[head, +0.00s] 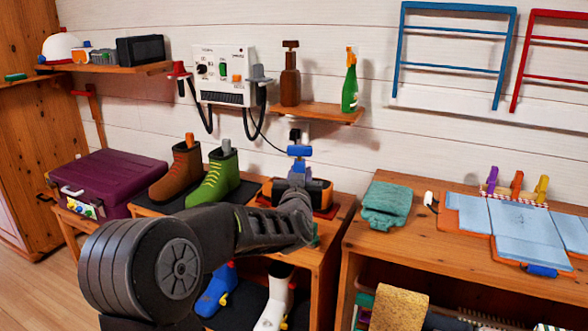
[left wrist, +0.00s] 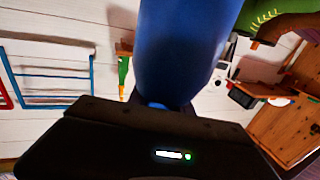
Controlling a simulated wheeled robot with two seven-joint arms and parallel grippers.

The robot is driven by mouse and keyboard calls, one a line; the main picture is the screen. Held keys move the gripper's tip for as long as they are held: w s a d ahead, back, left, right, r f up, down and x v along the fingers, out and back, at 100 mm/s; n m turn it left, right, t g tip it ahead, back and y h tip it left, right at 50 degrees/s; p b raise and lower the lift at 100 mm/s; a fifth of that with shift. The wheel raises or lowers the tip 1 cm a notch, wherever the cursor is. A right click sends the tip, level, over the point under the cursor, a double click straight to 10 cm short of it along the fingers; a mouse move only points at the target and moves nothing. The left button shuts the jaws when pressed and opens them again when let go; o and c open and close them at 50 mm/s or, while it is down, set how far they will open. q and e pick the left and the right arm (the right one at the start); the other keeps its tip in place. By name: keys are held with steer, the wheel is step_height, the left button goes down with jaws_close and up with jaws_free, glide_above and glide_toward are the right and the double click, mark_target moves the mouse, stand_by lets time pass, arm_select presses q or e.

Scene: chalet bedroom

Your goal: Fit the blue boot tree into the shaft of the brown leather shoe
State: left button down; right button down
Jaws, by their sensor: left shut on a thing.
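The brown leather shoe (head: 177,172) stands upright on a dark mat at the left of the bench in the head view, with an orange knob (head: 189,140) showing at its top. In the left wrist view, part of a brown shoe (left wrist: 292,27) shows at the upper right. My left gripper (head: 297,182) is shut on the blue boot tree (head: 299,152), which stands up from it, to the right of and apart from the shoes. The tree fills the top middle of the left wrist view (left wrist: 185,50). My fingertips are mostly hidden. My right gripper is in neither view.
A green boot (head: 219,178) with a grey knob stands between the brown shoe and my left gripper. An orange and black object (head: 318,192) sits behind the gripper. A purple case (head: 107,180) is at left. A wall shelf (head: 318,112) holds two bottles.

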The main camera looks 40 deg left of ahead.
arm_select(q)
steer(key=d+f+m+t+h+p, duration=0.1)
steer(key=d+f+m+h+p, duration=0.1)
steer(key=d, duration=0.8)
steer(key=d+f+m+t+h+p, duration=0.1)
steer(key=d+h+p, duration=0.4)
steer(key=d, duration=0.6)
steer(key=d+f+m+t+h+p, duration=0.1)
steer(key=d+f+m+h+p, duration=0.2)
steer(key=d, duration=0.7)
step_height(320, 180, down, 2)
steer(key=m+p, duration=0.1)
steer(key=p, duration=0.2)
steer(key=shift+s+d+f, duration=0.25)
steer(key=shift+d, duration=0.15)
steer(key=shift+r, duration=0.1)
